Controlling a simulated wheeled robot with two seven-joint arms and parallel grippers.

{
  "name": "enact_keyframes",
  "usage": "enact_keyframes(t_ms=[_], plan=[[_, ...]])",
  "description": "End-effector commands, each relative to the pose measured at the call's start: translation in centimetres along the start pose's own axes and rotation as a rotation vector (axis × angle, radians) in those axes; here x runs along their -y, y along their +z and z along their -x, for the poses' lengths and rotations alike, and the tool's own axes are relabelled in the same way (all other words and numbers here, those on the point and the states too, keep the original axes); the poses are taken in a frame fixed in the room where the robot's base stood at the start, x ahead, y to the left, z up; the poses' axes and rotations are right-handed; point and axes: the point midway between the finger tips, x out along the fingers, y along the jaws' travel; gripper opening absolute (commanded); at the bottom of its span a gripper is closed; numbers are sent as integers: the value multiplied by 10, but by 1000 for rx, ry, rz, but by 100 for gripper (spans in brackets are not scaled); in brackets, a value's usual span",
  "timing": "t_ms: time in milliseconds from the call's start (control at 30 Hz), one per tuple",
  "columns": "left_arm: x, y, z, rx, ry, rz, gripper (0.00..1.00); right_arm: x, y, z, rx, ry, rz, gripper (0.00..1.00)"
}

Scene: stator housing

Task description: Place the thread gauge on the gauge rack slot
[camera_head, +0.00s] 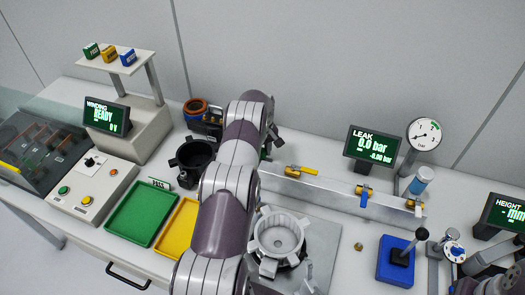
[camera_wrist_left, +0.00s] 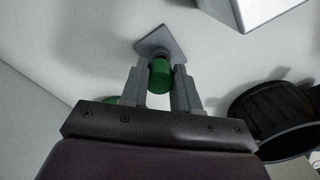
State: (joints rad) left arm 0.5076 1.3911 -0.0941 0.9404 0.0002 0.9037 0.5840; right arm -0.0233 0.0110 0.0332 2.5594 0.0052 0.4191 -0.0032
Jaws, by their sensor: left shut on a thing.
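My left gripper (camera_wrist_left: 160,88) is shut on a green cylindrical part in the left wrist view, which I take to be the thread gauge (camera_wrist_left: 160,76). A flat grey square piece (camera_wrist_left: 158,42) shows just beyond the green part; whether they touch is unclear. In the head view my left arm reaches over the bench toward the back, and its gripper (camera_head: 272,138) is mostly hidden behind the arm. I cannot clearly make out the gauge rack slot.
A black housing (camera_head: 186,174) stands left of my arm and also shows in the left wrist view (camera_wrist_left: 272,112). Green (camera_head: 138,212) and yellow (camera_head: 174,232) trays lie in front. A grey housing (camera_head: 278,237) sits right of the arm. A long rail (camera_head: 335,192) runs rightward.

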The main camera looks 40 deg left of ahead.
Motion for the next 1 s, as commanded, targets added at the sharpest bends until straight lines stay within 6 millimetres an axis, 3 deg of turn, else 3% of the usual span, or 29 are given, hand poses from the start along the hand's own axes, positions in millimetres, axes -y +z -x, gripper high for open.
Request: enact_keyframes(t_ms=[300,333,400,667,733,800,900,1000], plan=[[0,0,-6,0,0,0,0,0,1,-8,1,0,0,43],[0,0,-5,0,0,0,37,0,1,-6,1,0,0,43],[0,0,-4,0,0,0,56,0,1,-6,1,0,0,43],[0,0,-3,0,0,0,56,0,1,-5,1,0,0,43],[0,0,3,0,0,0,56,0,0,2,1,0,0,43],[-1,-1,9,-3,2,0,56,0,1,-5,0,0,0,43],[-1,-1,35,-5,3,0,56,0,2,-10,1,0,0,43],[0,0,73,-2,1,0,56,0,-2,15,0,0,0,43]])
